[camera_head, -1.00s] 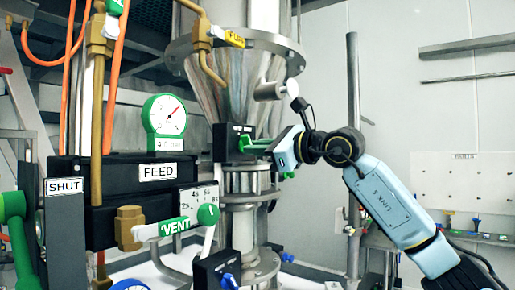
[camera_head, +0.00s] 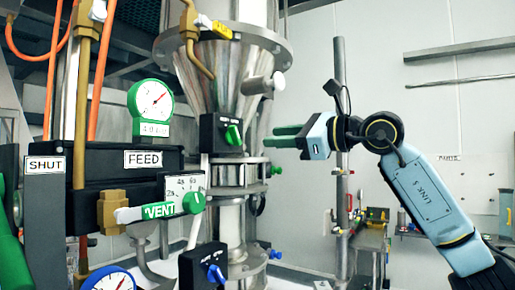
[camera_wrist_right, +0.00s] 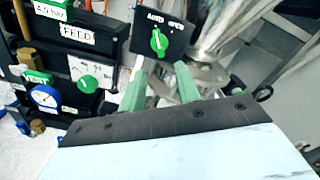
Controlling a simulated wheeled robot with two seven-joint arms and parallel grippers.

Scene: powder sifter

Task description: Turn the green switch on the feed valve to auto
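The green switch (camera_head: 233,134) is a knob on the front of a black box (camera_head: 208,134) below the steel cone. In the right wrist view the switch (camera_wrist_right: 159,41) stands roughly upright, with a pale mark on its face. Small white labels sit above it; the left one seems to read AUTO, and the right one is too blurred to read. My right gripper (camera_head: 277,136) is to the right of the switch, clear of it. Its two green fingers (camera_wrist_right: 160,72) are apart with nothing between them. My left gripper is not in view.
The FEED panel (camera_head: 120,160), a green pressure gauge (camera_head: 152,100) and the green VENT lever (camera_head: 160,210) are at left. A second black box with a blue knob (camera_head: 214,273) is below. A steel post (camera_head: 340,110) stands behind my right gripper.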

